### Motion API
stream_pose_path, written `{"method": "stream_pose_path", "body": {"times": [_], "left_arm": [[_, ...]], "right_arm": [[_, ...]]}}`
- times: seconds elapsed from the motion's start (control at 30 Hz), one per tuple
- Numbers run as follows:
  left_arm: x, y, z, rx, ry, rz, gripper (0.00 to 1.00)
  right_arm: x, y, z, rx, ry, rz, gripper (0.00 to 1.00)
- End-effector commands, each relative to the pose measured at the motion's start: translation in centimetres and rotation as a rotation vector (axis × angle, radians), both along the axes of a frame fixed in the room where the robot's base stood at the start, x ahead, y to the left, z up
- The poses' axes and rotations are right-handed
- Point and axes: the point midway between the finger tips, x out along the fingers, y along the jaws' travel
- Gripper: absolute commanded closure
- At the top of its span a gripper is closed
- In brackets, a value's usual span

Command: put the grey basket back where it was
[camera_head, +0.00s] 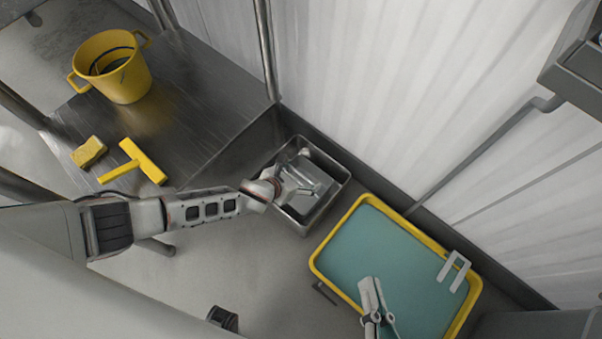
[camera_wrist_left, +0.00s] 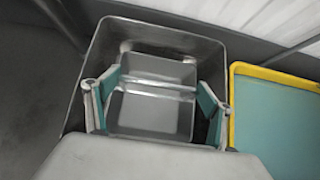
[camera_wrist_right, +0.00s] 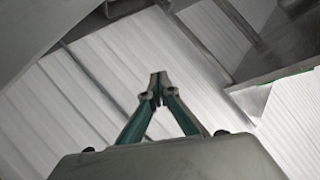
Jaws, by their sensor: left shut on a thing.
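The grey basket (camera_wrist_left: 150,108) is a small metal container seen between my left gripper's (camera_wrist_left: 152,100) fingers in the left wrist view. The fingers are shut on it, one at each side. It is inside or just over a larger grey metal bin (camera_wrist_left: 150,30); how deep it sits I cannot tell. In the head view my left gripper (camera_head: 312,190) reaches into this bin (camera_head: 338,168) and hides much of the basket. My right gripper (camera_wrist_right: 157,88) has its fingertips together, empty, in the right wrist view. In the head view it is over the yellow-rimmed tray.
A metal table (camera_head: 200,110) at left bears a yellow bucket (camera_head: 125,80), a sponge (camera_head: 89,152) and a yellow scraper (camera_head: 135,163). A white wall is behind.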

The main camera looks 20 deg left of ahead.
Motion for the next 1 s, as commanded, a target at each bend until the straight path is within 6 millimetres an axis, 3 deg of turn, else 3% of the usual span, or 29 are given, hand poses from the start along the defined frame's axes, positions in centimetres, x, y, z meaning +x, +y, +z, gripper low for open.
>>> {"method": "stream_pose_path", "body": {"times": [0.27,0.3,0.33,0.73,0.87,1.0], "left_arm": [[0.0,0.0,-0.4,-0.001,0.0,0.001,0.74],[0.0,0.0,-0.3,0.001,0.0,0.001,0.08],[0.0,0.0,-0.3,0.0,-0.001,0.001,0.02],[0.2,0.0,0.1,0.0,-0.003,0.0,0.02],[-0.2,0.4,1.4,0.003,-0.008,0.0,0.02],[-1.3,1.1,3.9,0.002,-0.018,0.0,0.02]], "right_arm": [[-0.1,0.2,-0.1,0.02,0.008,-0.008,1.0],[0.0,0.2,0.1,0.024,0.004,-0.009,1.0],[0.0,0.2,0.1,0.024,0.004,-0.009,1.0],[0.1,0.2,0.3,0.017,-0.003,-0.006,1.0],[0.6,-0.3,1.1,-0.037,-0.032,0.012,1.0],[1.2,-2.4,1.3,-0.217,-0.077,0.077,1.0]]}}
